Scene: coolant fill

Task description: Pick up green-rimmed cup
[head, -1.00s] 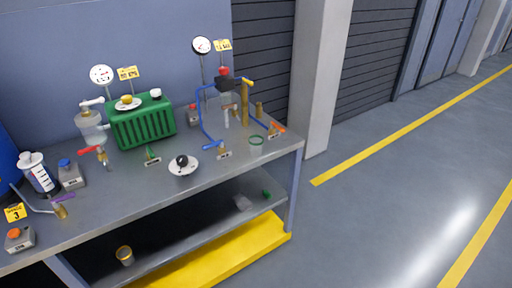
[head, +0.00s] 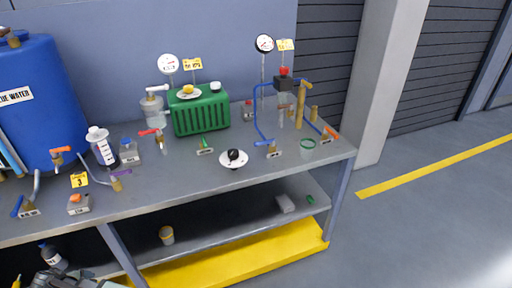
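The green-rimmed cup (head: 307,148) is a small, clear cup with a green rim. It stands upright near the right end of the grey bench top (head: 205,178), close to the front edge. A red-handled valve is just right of it and a blue-handled valve is to its left.
Behind the cup are blue pipework (head: 258,120), a brass post (head: 301,105) and a gauge (head: 264,44). A round white plate with a black knob (head: 233,158) is to the left. A green ribbed box (head: 200,112) stands further back. Open floor lies right of the bench.

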